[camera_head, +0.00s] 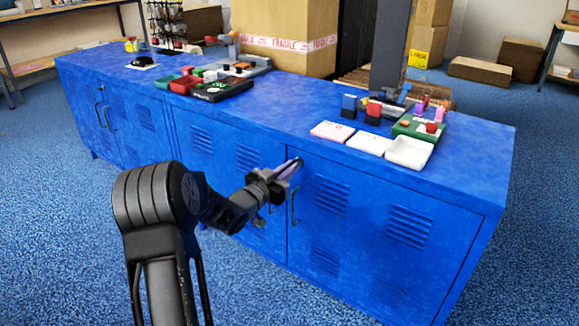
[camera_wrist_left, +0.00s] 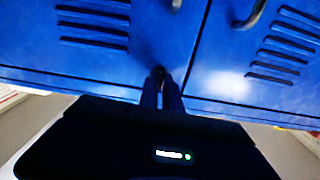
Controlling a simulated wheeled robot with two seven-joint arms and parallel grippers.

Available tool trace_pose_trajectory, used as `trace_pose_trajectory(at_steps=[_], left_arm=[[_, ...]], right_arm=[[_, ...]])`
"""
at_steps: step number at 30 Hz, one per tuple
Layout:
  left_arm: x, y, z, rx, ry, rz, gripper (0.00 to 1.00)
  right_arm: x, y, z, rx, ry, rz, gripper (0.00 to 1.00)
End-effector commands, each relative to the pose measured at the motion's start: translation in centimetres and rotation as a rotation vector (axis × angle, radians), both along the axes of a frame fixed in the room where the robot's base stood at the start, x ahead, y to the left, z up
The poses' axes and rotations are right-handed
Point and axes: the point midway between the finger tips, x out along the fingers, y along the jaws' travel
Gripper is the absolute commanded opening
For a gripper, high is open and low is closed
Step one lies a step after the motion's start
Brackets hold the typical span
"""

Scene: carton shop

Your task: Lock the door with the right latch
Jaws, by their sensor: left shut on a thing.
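The blue cabinet's right-hand pair of doors meets at a vertical seam below the front of the top. My left gripper (camera_head: 292,168) is at the upper part of this seam, just under the top's edge. It is shut on a small dark piece, which I take to be the latch (camera_wrist_left: 158,70); the fingers cover most of it. In the left wrist view, which looks upside down, my left gripper (camera_wrist_left: 162,92) is on the right door (camera_head: 345,215), beside the seam. Both doors look closed. My right gripper is not in view.
A curved door handle (camera_head: 295,207) is below my gripper, and handles also show in the left wrist view (camera_wrist_left: 250,14). White trays (camera_head: 408,152), a green box (camera_head: 418,128) and colored blocks stand on the top at right. The floor at front right is clear.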

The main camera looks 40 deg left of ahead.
Motion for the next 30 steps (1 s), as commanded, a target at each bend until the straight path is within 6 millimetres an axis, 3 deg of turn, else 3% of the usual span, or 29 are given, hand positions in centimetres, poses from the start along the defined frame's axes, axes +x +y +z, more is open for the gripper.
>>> trace_pose_trajectory(at_steps=[18,19,24,26,30], left_arm=[[-0.01,-0.03,-0.1,-0.058,0.001,0.0,0.0],[-0.01,-0.03,-0.1,-0.058,0.001,0.0,0.11],[-0.01,-0.02,-0.07,-0.056,0.0,0.0,0.24],[-0.01,-0.01,-0.05,-0.056,0.0,0.0,0.29],[0.0,-0.01,-0.03,-0.055,0.0,0.0,0.3]], right_arm=[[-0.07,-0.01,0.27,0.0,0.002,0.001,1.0],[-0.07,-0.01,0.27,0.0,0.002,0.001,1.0],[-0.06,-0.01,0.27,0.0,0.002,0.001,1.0],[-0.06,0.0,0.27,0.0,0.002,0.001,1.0],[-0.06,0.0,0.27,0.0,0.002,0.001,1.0]])
